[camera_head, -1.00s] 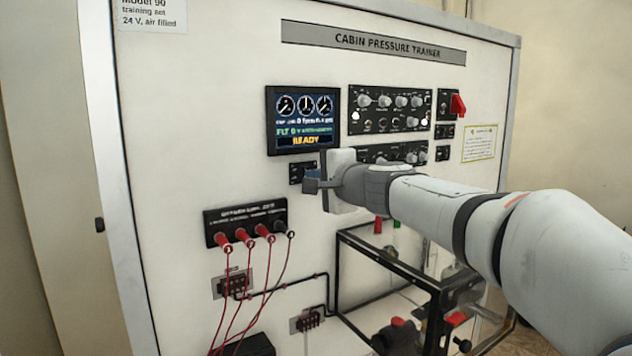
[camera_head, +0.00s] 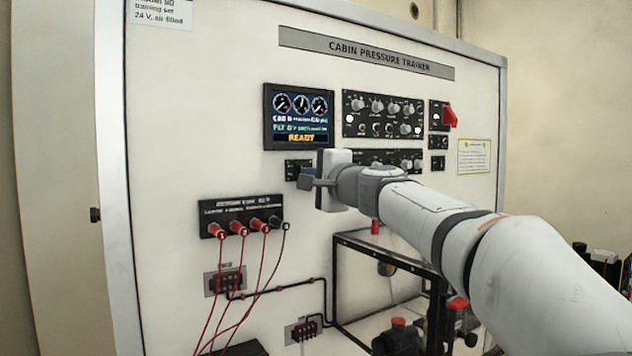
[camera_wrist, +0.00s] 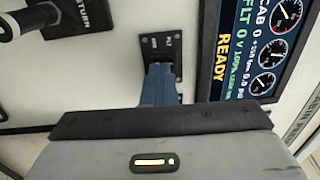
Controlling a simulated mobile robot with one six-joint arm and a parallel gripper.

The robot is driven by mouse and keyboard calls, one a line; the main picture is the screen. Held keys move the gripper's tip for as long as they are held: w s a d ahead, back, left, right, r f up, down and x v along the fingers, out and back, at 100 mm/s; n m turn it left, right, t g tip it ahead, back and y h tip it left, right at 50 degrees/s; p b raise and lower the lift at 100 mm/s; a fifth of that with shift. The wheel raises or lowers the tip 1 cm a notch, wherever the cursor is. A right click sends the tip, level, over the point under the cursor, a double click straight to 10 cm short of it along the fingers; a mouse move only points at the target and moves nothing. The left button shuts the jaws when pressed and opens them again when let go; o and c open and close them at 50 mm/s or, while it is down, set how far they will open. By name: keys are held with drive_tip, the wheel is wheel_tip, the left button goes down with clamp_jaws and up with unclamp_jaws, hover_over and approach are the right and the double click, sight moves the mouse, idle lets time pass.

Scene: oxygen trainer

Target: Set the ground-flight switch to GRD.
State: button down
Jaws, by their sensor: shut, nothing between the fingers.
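The ground-flight switch plate (camera_head: 296,169) is a small black panel just below the display on the cabin pressure trainer. In the wrist view the plate (camera_wrist: 158,46) shows an "FLT" label, and its lower part is covered by my fingers. The switch lever cannot be made out. My gripper (camera_head: 305,181) is shut and empty, its tips at the plate's lower edge in the head view. In the wrist view the blue-grey fingers (camera_wrist: 161,82) overlap the plate. Whether they touch the switch cannot be told. The display (camera_head: 298,117) reads "FLT" and "READY".
Knob panels (camera_head: 383,114) and a red-guarded switch (camera_head: 449,116) are right of the display. A black terminal block (camera_head: 241,216) with red plugs and leads is below left. A black frame (camera_head: 388,254) stands out below my arm.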

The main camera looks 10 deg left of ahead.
drive_tip(key=shift+s+a+r, duration=0.1)
drive_tip(key=shift+s+r, duration=0.05)
drive_tip(key=shift+r, duration=0.05)
drive_tip(key=b+v, duration=0.5)
drive_tip(key=v, duration=0.9)
drive_tip(key=shift+f, duration=0.25)
drive_tip(key=s+d+f+n+g+h+p, duration=0.1)
drive_tip(key=s+d+f+n+g+h, duration=0.2)
drive_tip(key=f, duration=0.8)
drive_tip(key=s+d+f+n+g+h+p, duration=0.1)
drive_tip(key=s+d+f+n+g+h, duration=0.3)
drive_tip(key=f, duration=0.8)
drive_tip(key=s+d+f+g+h+p, duration=0.15)
drive_tip(key=s+d+f, duration=0.35)
drive_tip(key=f, duration=0.6)
drive_tip(key=s+d+f+n+g+h, duration=0.2)
drive_tip(key=s+d+f, duration=0.4)
drive_tip(key=s+f, duration=0.4)
drive_tip(key=shift+s+d+n+g+h, duration=0.35)
drive_tip(key=shift+s+g+h, duration=0.1)
drive_tip(key=shift+h, duration=0.6)
